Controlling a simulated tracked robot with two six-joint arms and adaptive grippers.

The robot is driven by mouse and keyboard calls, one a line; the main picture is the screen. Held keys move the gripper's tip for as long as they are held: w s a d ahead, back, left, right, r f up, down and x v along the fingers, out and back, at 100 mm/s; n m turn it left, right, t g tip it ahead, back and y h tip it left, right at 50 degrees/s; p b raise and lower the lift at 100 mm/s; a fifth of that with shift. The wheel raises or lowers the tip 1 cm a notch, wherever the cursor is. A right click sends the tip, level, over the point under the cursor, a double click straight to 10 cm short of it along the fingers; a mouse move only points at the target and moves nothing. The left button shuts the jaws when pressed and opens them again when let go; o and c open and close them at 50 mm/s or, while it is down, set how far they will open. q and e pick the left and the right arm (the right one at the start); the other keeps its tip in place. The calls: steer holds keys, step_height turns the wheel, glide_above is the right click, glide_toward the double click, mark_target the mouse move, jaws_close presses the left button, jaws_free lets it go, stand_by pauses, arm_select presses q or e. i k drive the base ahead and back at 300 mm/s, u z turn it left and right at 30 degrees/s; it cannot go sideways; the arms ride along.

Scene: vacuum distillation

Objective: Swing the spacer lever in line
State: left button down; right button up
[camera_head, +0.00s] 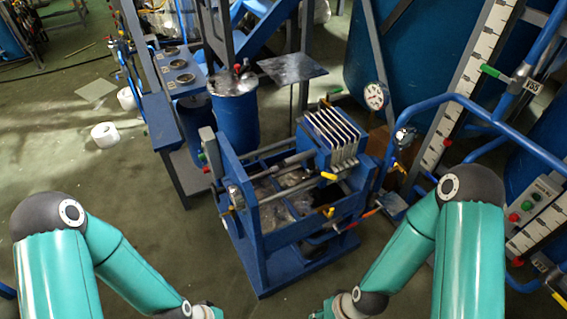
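A blue press-like frame (262,236) stands on the floor in front of me, with a stack of pale upright plates (336,132) at its right end. I cannot tell which part is the spacer lever. Small handles show along the frame: a yellow one (329,176) below the plates, a yellow and black one (328,212) on the near rail, and a red-orange tipped one (371,213) at the right end. Both my arms come in from the bottom corners and run out of view at the bottom edge. Neither gripper is in view, and both arms are apart from the frame.
A blue drum (236,112) stands behind the frame, with a grey plate on a stand (292,67) beside it. A round gauge (375,96) and blue pipes (470,104) stand at the right. White rolls (105,135) lie on the left floor.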

mark_target(308, 155)
steer(key=u, duration=1)
steer(key=i, duration=0.1)
steer(key=z, duration=3.35)
steer(key=i, duration=0.35)
steer(key=u, duration=2.95)
